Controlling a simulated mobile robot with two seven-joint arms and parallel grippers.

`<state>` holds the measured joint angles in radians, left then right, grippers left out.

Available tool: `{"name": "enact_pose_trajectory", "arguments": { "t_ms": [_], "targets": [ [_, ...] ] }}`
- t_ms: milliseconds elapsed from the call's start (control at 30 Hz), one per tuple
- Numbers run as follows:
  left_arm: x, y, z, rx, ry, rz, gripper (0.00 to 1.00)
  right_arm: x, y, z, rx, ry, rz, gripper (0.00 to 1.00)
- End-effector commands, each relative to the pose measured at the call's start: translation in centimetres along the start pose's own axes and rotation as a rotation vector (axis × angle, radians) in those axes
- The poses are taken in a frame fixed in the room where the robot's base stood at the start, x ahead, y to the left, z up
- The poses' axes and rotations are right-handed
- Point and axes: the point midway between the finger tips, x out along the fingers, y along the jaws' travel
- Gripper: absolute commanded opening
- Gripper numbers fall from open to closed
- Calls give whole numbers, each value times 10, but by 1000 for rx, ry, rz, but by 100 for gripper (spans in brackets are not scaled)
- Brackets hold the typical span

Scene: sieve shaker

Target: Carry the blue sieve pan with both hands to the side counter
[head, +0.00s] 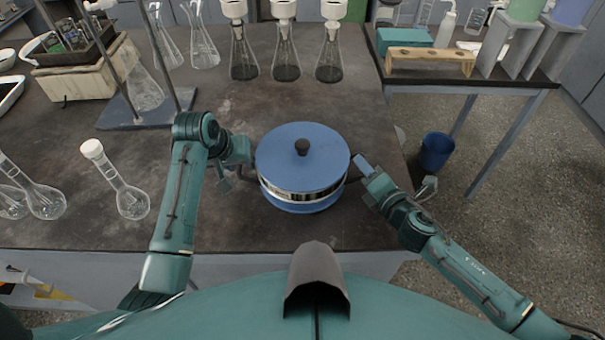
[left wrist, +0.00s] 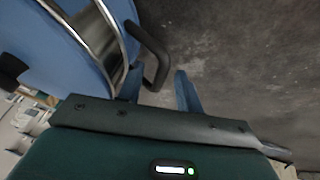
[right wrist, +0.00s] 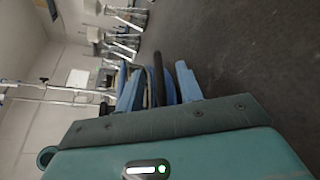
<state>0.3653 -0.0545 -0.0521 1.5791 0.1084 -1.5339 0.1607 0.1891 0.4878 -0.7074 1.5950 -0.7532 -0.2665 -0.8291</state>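The blue sieve pan (head: 302,155) has a lid with a black knob and a shiny metal band. It stands upright on the dark bench near its front right. My left gripper (head: 246,180) is open at the pan's left side; in the left wrist view the black handle (left wrist: 157,50) reaches toward the space between its fingers (left wrist: 160,88). My right gripper (head: 362,183) is open at the right side; in the right wrist view the other handle (right wrist: 158,75) lies between its fingers (right wrist: 160,88), with gaps visible. The side counter (head: 520,80) is at the upper right.
Filter flasks (head: 286,55) stand behind the pan, and volumetric flasks (head: 128,195) at the left. A blue bin (head: 436,150) stands on the floor between the tables.

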Motion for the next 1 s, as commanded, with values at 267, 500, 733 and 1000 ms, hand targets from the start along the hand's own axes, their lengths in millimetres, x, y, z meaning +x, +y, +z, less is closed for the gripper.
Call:
{"name": "enact_pose_trajectory", "arguments": {
  "t_ms": [267, 500, 733, 1000],
  "targets": [
    [10, 0, 0, 1, 1, 0, 36, 10, 0, 0, 0, 0, 1, 36],
    [10, 0, 0, 0, 1, 0, 31, 10, 0, 0, 0, 0, 1, 31],
    [10, 0, 0, 0, 1, 0, 12, 10, 0, 0, 0, 0, 0, 12],
    [10, 0, 0, 0, 1, 0, 0, 10, 0, 0, 0, 0, 1, 0]
  ]
}}
